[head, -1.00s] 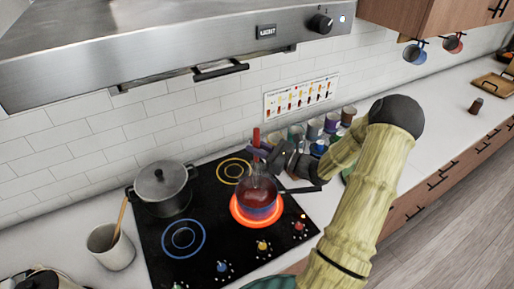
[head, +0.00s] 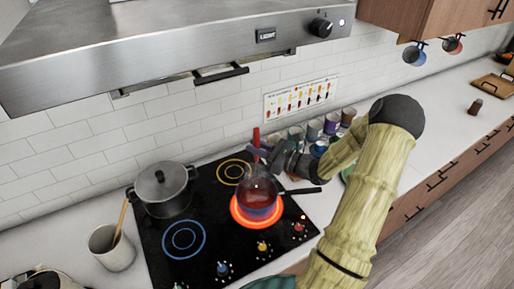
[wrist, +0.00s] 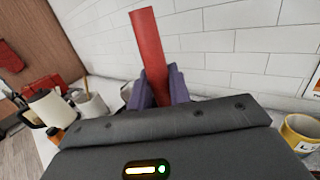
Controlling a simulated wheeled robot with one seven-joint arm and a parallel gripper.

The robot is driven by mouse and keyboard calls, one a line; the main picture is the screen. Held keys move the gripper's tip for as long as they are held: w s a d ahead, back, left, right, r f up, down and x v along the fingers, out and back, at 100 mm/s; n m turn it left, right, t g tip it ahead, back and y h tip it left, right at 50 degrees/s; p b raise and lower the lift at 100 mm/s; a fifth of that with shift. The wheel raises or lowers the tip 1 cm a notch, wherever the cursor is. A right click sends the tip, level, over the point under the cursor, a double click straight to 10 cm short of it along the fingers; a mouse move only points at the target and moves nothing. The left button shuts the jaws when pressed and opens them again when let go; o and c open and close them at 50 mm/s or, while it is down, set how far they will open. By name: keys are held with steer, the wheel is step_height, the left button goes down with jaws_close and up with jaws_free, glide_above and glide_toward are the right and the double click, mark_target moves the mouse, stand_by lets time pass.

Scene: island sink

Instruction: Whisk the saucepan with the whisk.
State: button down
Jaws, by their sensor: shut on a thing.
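The saucepan (head: 254,208) sits on the front right burner, which glows orange-red around its base. Its dark handle (head: 302,191) points right. The whisk has a red handle (head: 256,138) that stands nearly upright above the pan. Its wire head (head: 260,185) is down at the pan's mouth, over dark red contents; how deep it goes is hard to tell. My gripper (head: 268,154) is shut on the whisk handle. In the wrist view the purple fingers (wrist: 162,88) hold the red handle (wrist: 148,45), which sticks up between them.
A lidded grey pot (head: 164,190) stands on the back left burner. A white crock (head: 112,248) with a wooden utensil is left of the cooktop (head: 205,215). The range hood (head: 180,45) hangs above.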

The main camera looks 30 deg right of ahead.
mark_target(257, 137)
step_height(257, 137, up, 4)
steer(key=p, duration=0.2)
steer(key=shift+r+p, duration=0.15)
steer(key=shift+p, duration=0.25)
